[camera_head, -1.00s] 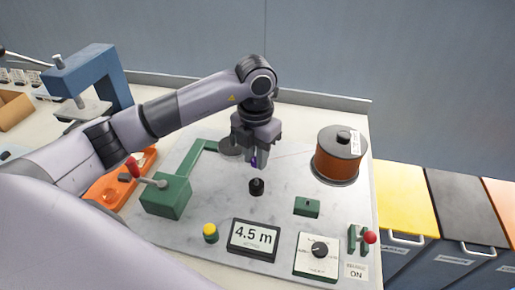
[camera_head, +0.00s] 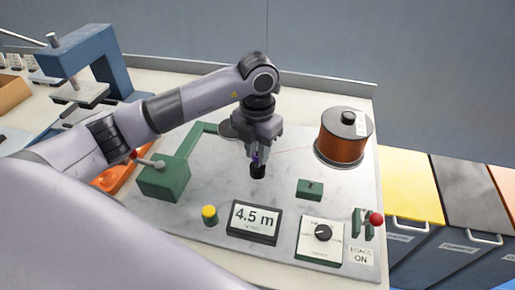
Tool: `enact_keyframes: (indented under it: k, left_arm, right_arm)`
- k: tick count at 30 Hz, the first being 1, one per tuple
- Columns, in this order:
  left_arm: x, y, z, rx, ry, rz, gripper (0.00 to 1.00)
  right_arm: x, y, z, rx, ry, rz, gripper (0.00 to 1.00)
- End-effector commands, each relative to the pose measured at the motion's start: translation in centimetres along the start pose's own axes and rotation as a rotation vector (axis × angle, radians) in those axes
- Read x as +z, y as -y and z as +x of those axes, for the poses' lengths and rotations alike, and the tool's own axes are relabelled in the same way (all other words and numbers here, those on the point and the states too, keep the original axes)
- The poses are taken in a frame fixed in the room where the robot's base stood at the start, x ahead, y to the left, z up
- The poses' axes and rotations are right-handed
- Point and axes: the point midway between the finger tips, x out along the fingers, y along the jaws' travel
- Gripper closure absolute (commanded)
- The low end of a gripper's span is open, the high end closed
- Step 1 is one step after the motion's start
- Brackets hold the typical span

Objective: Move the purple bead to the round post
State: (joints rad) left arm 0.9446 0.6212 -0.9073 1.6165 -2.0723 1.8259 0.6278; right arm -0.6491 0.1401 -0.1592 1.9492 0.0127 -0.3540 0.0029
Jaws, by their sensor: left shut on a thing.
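The purple bead (camera_head: 258,157) shows as a small purple patch between the fingers of my left gripper (camera_head: 258,158), which is shut on it. The fingers point down and hide much of the bead. The round post (camera_head: 257,171) is a short black upright post on the pale marble-look plate. In the picture the bead and fingertips are right above the post's top and overlap it. I cannot tell whether the bead is touching the post or around it. My right gripper is not in view.
A copper wire spool (camera_head: 342,137) stands at the right rear of the plate (camera_head: 215,170). A green crank block (camera_head: 163,178) is on the left. A meter reading 4.5 m (camera_head: 255,219), yellow button (camera_head: 209,214), dial (camera_head: 322,233) and red-knobbed lever (camera_head: 375,219) line the front.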

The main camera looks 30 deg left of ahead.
Motion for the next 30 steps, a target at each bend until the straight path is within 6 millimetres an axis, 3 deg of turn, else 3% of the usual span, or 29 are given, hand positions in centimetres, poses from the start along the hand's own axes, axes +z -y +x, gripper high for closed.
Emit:
enact_keyframes:
  k: [27, 28, 30]
  left_arm:
    - [0.0, 0.0, 2.3, 0.001, -0.001, -0.001, 1.0]
    - [0.0, 0.0, 2.3, 0.001, -0.001, -0.001, 0.72]
    - [0.0, 0.0, 2.2, 0.001, -0.001, 0.0, 0.49]
  right_arm:
    - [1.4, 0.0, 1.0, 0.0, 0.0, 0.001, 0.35]
    - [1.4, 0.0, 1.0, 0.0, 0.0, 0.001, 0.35]
    - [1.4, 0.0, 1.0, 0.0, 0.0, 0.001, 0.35]
